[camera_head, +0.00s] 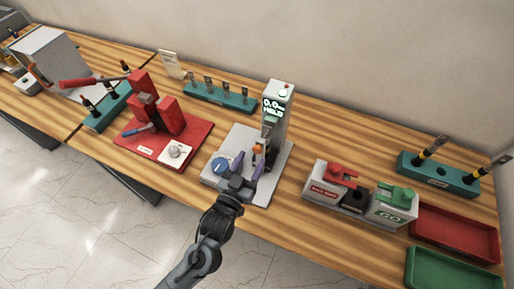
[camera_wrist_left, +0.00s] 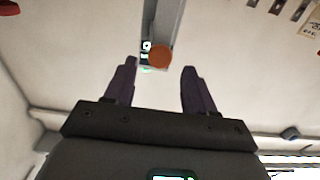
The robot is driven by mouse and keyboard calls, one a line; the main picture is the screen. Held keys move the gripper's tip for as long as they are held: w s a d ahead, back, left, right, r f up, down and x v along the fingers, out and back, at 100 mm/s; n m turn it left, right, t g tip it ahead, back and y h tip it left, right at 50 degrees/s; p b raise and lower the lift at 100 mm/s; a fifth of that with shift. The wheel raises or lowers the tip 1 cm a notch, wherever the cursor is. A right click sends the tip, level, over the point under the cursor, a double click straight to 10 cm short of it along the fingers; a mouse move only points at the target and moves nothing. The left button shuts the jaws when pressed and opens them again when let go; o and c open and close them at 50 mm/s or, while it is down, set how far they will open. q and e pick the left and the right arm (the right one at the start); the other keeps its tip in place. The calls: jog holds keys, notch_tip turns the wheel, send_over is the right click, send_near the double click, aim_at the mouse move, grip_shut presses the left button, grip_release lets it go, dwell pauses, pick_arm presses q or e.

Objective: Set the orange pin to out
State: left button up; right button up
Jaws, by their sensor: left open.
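The orange pin (camera_head: 257,148) is on the front of a grey upright gauge column (camera_head: 279,100) with a lit display reading "0.0" and "HOLD". The column stands on a light grey base plate (camera_head: 276,172). My left gripper (camera_head: 247,165) is open, with purple fingers, just in front of the pin and above the base. In the left wrist view the pin's round orange end (camera_wrist_left: 159,56) shows ahead, between and beyond the two open fingers (camera_wrist_left: 160,82). Nothing is between the fingers. My right gripper is not in view.
A blue knob (camera_head: 221,165) sits on the base just left of the gripper. A red press (camera_head: 160,110) on a red plate stands to the left. A go/no-go box (camera_head: 352,196), red tray (camera_head: 455,232) and green tray (camera_head: 452,270) lie to the right. A teal rack (camera_head: 220,97) is behind.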

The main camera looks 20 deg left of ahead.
aim_at(256, 151)
pick_arm(q)
jog(key=shift+w, duration=2.65)
grip_shut()
